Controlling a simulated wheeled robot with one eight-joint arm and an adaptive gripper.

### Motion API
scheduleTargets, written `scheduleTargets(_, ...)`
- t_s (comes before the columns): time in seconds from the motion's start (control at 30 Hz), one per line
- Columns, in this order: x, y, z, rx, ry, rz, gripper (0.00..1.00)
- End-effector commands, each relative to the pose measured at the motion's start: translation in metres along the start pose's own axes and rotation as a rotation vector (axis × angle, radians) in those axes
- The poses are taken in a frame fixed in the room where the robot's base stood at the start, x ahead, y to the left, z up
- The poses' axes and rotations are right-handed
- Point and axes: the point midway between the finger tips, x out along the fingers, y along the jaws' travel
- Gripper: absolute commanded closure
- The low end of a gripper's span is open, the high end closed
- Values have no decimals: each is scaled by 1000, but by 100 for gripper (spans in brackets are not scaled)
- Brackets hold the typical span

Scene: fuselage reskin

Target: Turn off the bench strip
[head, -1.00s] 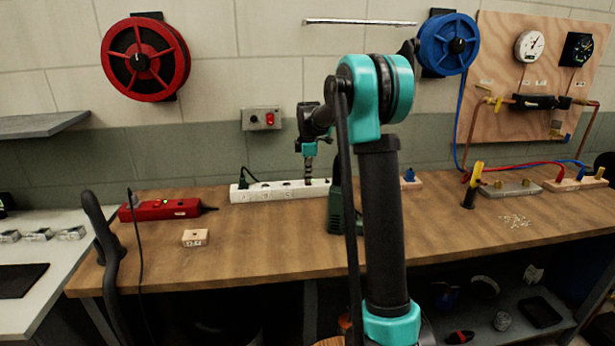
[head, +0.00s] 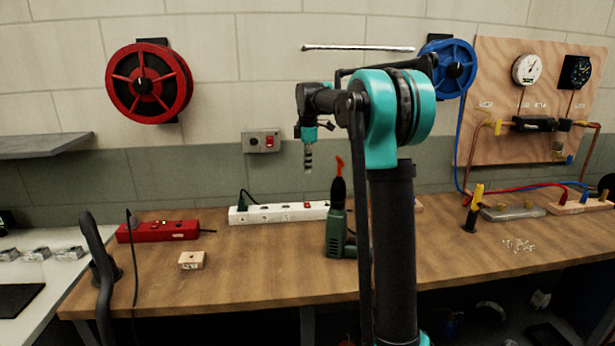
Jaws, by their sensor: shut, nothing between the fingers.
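The white strip (head: 262,215) lies along the back of the wooden bench with several sockets in its top and a dark plug in its left end. A small dark reddish spot sits near its right end; whether that is a switch and how it is set is too small to tell. My gripper (head: 308,168) points straight down, shut and empty, in the air above the right part of the strip and apart from it. A red strip-like unit (head: 150,233) lies at the bench's left end.
A grey wall box (head: 262,142) with a red switch is left of my gripper. The bench middle (head: 265,265) is clear.

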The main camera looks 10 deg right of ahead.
Motion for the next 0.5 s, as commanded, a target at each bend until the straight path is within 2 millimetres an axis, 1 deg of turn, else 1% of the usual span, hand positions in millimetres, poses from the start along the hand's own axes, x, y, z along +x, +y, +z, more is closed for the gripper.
scheduleTargets(0.1,-4,0,0,0,0,0,100)
scheduleTargets(0.37,-4,0,0,0,0,0,100)
scheduleTargets(0.5,-5,8,1,0,0,0,100)
